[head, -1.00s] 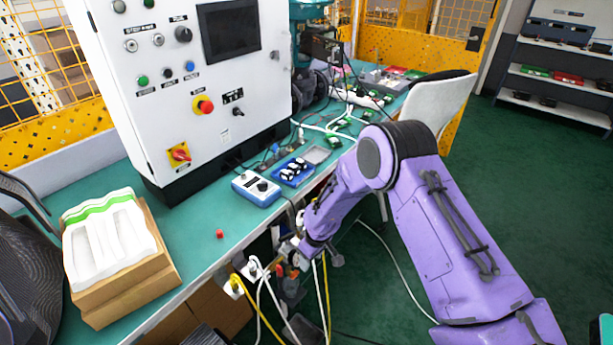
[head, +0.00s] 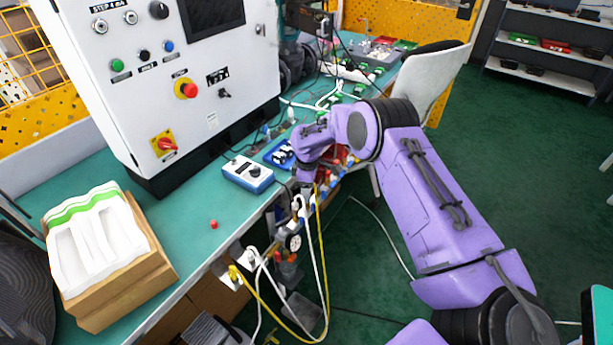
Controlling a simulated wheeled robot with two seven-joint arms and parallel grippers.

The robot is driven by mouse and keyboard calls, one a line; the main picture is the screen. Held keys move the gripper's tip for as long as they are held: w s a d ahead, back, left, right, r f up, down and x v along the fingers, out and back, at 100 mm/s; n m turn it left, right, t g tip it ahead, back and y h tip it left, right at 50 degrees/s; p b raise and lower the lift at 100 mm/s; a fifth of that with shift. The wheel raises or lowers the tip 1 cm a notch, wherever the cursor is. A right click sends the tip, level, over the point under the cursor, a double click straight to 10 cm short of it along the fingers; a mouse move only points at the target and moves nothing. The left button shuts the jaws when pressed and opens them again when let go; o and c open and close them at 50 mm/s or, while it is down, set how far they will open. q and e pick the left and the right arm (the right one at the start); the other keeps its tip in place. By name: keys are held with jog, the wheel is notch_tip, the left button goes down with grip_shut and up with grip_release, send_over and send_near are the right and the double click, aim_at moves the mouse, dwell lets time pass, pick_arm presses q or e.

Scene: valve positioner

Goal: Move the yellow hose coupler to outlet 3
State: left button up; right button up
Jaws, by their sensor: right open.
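The yellow hose (head: 325,260) hangs in a loop below the table's front edge. One end reaches a yellow fitting (head: 235,272) at the lower left; its other end runs up beside my right gripper. Which end is the coupler to be moved, I cannot tell. A manifold with a round gauge (head: 293,242) and blue and white fittings runs along the table edge; outlet numbers are not readable. My right gripper (head: 304,185) is over the manifold's middle, by the hose's upper end. It is open; its fingertips are small and partly hidden. My left gripper is not in view.
The green table (head: 190,220) carries a white control cabinet (head: 180,90), a blue and white box (head: 248,174), a small red part (head: 213,224) and a cardboard box (head: 150,270) with a white insert. White hoses (head: 268,285) hang near the yellow one. A white chair (head: 432,70) stands behind my right arm.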

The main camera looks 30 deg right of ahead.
jog(key=shift+a+f, duration=0.1)
jog(key=shift+f, duration=0.25)
grip_shut()
jog(key=shift+r+p, duration=0.85)
jog(key=shift+r, duration=0.2)
dwell(0.5)
jog(key=shift+r+p, duration=1.6)
jog(key=shift+r, duration=0.4)
